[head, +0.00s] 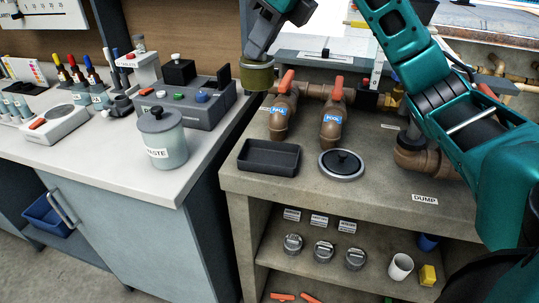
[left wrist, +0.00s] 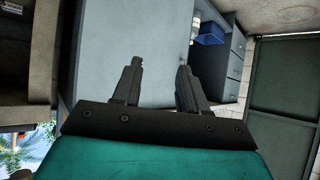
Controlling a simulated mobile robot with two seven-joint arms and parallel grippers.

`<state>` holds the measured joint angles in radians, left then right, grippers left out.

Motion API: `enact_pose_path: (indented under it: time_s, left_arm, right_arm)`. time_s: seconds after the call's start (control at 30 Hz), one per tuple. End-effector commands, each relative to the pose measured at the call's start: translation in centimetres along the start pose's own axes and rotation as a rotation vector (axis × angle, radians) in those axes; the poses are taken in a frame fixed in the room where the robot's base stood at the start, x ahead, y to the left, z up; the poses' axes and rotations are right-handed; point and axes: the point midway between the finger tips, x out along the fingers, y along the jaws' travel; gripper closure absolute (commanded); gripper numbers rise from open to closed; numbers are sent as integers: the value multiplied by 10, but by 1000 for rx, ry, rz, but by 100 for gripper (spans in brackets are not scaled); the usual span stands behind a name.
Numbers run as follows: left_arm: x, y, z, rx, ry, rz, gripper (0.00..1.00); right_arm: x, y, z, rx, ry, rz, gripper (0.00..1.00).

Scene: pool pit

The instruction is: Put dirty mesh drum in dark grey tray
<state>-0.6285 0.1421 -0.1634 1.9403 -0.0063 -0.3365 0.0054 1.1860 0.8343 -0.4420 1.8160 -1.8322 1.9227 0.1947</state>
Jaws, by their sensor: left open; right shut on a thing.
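The dirty mesh drum (head: 257,76) is a short olive-brown cylinder in the head view. My right gripper (head: 257,53) is shut on it from above and holds it in the air near the left edge of the concrete counter. The dark grey tray (head: 268,169) is a shallow rectangle on that counter, lower in the picture than the drum and apart from it. Its visible inside looks empty. My left gripper (left wrist: 157,80) shows only in the left wrist view, open with nothing between its fingers.
Brown pipes with red-handled valves (head: 333,116) stand behind the tray. A waste jar (head: 162,138) and a control box (head: 190,106) stand on the white bench (head: 95,162) at left. A blue bin (left wrist: 208,33) shows in the left wrist view.

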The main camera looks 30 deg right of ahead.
Motion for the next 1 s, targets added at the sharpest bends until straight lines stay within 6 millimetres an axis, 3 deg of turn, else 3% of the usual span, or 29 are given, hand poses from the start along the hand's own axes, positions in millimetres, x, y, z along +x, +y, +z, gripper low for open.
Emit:
enact_pose_path:
  time_s: [0.13,0.23,0.47,0.7,0.83,1.0]
  left_arm:
    - [2,0,3,0,0,0,57]
    - [4,0,5,0,0,0,57]
    - [11,2,13,-3,-6,5,57]
    - [17,9,5,-6,13,21,57]
    - [19,9,6,-7,14,24,57]
    - [19,10,5,-7,13,26,57]
  right_arm:
    - [-14,-14,-6,130,0,-74,100]
    - [-7,-17,-12,160,5,-89,100]
    - [41,-16,-41,161,9,-88,100]
    - [93,-16,-71,160,8,-86,100]
    - [113,-16,-82,159,7,-86,100]
    - [124,-16,-88,159,3,-88,100]
